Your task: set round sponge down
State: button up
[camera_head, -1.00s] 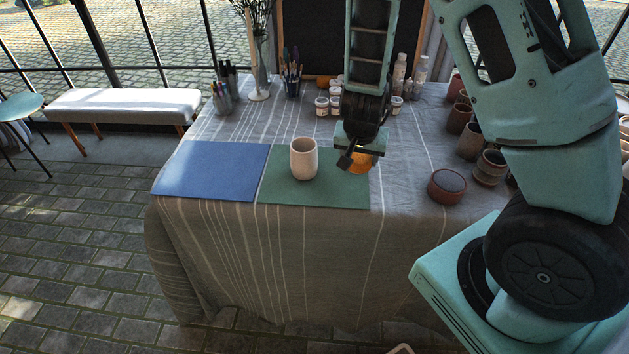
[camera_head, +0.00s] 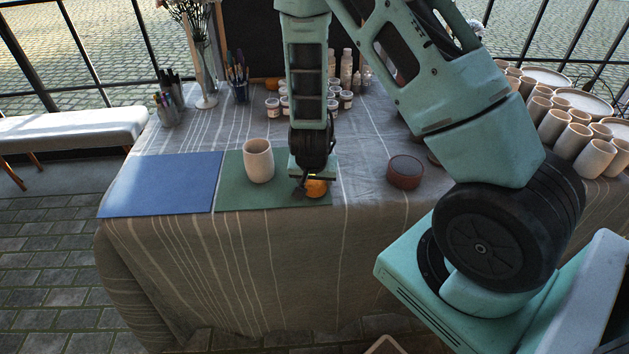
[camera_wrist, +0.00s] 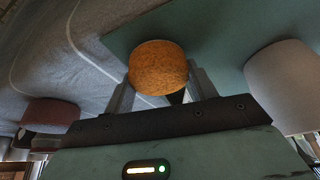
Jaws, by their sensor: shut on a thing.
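The round sponge (camera_head: 316,188) is orange and sits at the right front part of the green mat (camera_head: 237,197). My gripper (camera_head: 308,182) is shut on it, low over the mat. In the wrist view the sponge (camera_wrist: 158,68) is between my two fingers (camera_wrist: 160,90), with the green mat (camera_wrist: 215,40) beyond it. I cannot tell whether the sponge's underside touches the mat. The fingers partly hide it in the head view.
A pale cup (camera_head: 258,160) stands on the green mat left of my gripper. A blue mat (camera_head: 160,185) lies further left, bare. A dark red round pot (camera_head: 405,172) stands to the right. Paint jars (camera_head: 272,107) stand behind.

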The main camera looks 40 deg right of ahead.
jog(key=shift+f, duration=0.2)
jog(key=o, duration=0.9)
jog(key=shift+r, duration=0.1)
